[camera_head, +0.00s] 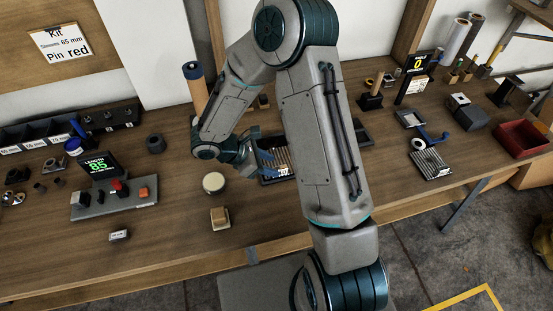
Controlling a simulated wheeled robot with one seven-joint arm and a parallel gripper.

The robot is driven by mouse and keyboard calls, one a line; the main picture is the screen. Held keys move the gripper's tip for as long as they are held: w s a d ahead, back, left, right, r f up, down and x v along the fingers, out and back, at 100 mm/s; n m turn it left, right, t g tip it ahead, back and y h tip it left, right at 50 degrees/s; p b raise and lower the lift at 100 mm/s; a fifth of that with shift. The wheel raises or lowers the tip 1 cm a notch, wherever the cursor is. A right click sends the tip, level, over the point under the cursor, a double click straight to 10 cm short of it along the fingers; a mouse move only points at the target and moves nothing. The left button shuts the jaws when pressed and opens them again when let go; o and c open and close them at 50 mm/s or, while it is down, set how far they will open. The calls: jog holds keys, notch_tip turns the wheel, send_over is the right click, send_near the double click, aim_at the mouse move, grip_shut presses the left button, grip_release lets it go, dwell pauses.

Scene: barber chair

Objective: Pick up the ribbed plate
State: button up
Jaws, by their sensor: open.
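A dark ribbed plate (281,158) lies on the workbench near the middle, with a white label at its front edge. My arm hides part of its right side. My gripper (266,158) is at the plate's left end, its blue fingers apart and pointing right. Nothing shows between the fingers, and I cannot tell whether they touch the plate. A second ribbed plate (431,164) with a label lies farther right, clear of the gripper.
The workbench (180,260) has a round pale-topped jar (213,183) and a tan block (220,217) in front of the gripper. A button panel (115,197) stands left, a tall brown cylinder (196,90) behind, a red bin (522,139) far right.

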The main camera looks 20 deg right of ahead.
aim_at(280, 167)
jog(key=shift+p+x, duration=0.7)
jog(key=shift+x, duration=1.95)
jog(key=shift+d, duration=0.1)
jog(key=shift+c, duration=0.3)
jog(key=shift+r, duration=0.1)
grip_shut()
